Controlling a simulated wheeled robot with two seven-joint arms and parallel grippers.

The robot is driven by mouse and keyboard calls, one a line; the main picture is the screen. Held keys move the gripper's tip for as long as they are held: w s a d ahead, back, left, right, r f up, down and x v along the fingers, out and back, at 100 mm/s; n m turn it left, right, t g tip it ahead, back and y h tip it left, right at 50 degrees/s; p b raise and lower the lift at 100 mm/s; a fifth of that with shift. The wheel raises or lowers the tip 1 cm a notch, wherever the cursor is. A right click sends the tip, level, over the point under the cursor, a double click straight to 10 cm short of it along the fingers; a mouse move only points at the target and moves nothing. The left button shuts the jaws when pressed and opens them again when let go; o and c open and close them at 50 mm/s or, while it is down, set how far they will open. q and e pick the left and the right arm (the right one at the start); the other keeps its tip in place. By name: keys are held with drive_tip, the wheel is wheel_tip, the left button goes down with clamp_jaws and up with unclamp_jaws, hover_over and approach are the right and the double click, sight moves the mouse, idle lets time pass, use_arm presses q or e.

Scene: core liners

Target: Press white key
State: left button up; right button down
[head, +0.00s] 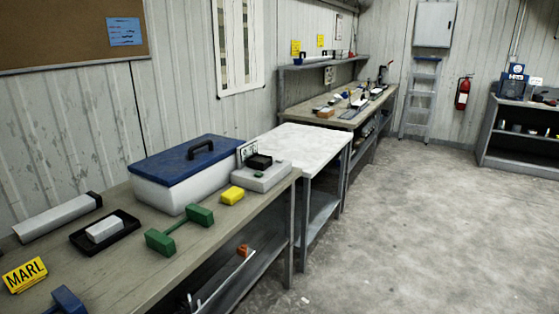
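A pale white block (104,229) sits in a shallow black tray or frame (77,241) on the near bench at the left; it may be the white key, but I cannot be sure. A pale grey device (268,179) with a black top part and a small green spot stands at the bench's far right end. No key that is clearly white can be made out on it. Neither of my grippers shows in the head view.
The floor at right is clear.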

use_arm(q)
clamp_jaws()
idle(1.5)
